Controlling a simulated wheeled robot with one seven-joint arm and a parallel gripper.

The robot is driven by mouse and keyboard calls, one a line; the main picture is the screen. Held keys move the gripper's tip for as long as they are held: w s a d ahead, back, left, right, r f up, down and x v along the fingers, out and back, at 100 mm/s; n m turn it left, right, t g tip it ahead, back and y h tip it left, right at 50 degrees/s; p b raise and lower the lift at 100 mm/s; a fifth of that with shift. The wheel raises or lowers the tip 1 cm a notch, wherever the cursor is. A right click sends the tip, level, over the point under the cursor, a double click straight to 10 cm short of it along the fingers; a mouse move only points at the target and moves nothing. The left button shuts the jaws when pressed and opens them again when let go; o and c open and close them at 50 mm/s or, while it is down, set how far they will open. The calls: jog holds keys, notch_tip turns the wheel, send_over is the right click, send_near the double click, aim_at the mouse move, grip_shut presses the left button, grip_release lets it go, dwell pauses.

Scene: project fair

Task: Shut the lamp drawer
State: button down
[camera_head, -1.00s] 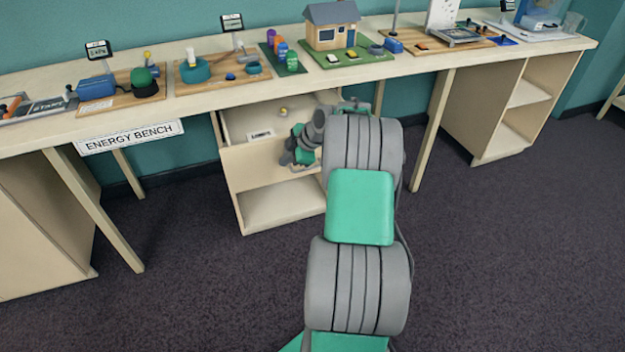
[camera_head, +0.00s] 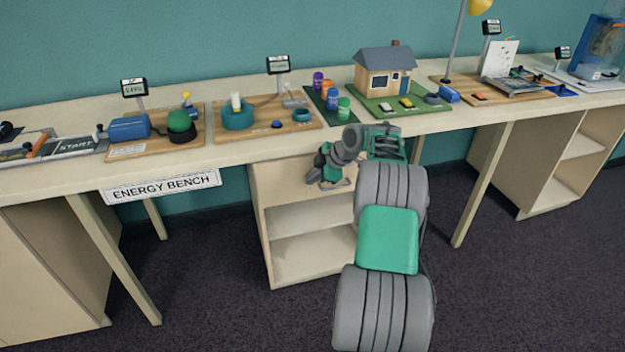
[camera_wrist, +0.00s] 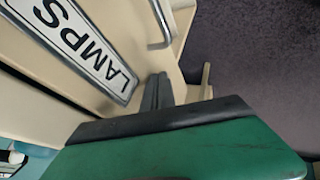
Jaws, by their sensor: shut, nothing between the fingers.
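The lamp drawer (camera_head: 285,178) is the pale wooden top front of the cabinet under the bench. In the head view it sits up under the benchtop and its inside does not show. I cannot tell if a small gap is left. In the wrist view its LAMPS label (camera_wrist: 98,48) and metal handle (camera_wrist: 160,22) show close by. My gripper (camera_head: 320,178) is at the right part of the drawer front, below the benchtop edge. Its shut fingers (camera_wrist: 156,92) are empty and point at the drawer front beside the label; contact is unclear.
The benchtop (camera_head: 75,178) overhangs just above my gripper and carries a model house (camera_head: 385,75) and several project boards. Open shelves (camera_head: 305,250) lie below the drawer. A bench leg (camera_head: 482,185) stands to the right. The dark carpet in front is clear.

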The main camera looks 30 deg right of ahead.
jog(key=shift+d, duration=0.2)
jog(key=shift+d, duration=0.15)
